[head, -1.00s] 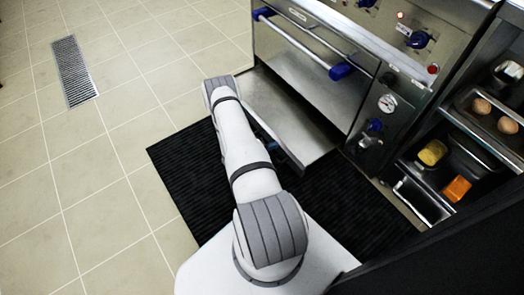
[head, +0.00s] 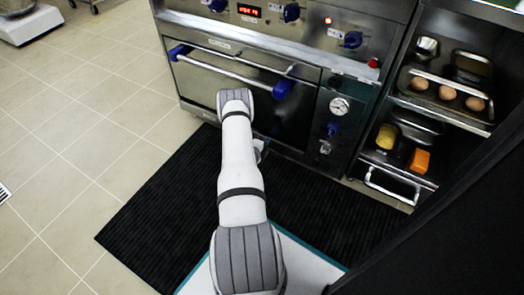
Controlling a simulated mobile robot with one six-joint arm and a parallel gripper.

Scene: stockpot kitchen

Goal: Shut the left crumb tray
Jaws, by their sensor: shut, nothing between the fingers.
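The steel oven (head: 290,110) stands at the back, and its lower front edge (head: 200,113) meets the black mat. No crumb tray sticks out from under it in the part I can see. The left crumb tray's own front is hard to make out, and my arm hides part of the low front. My gripper (head: 262,150) shows only partly beside my arm, low in front of the oven. It is shut with nothing in it. I cannot tell whether it touches the oven front.
The oven door handle (head: 225,68) with blue ends crosses above my arm. A black ribbed mat (head: 150,225) covers the floor in front. A shelf rack (head: 445,105) with eggs and containers stands at the right.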

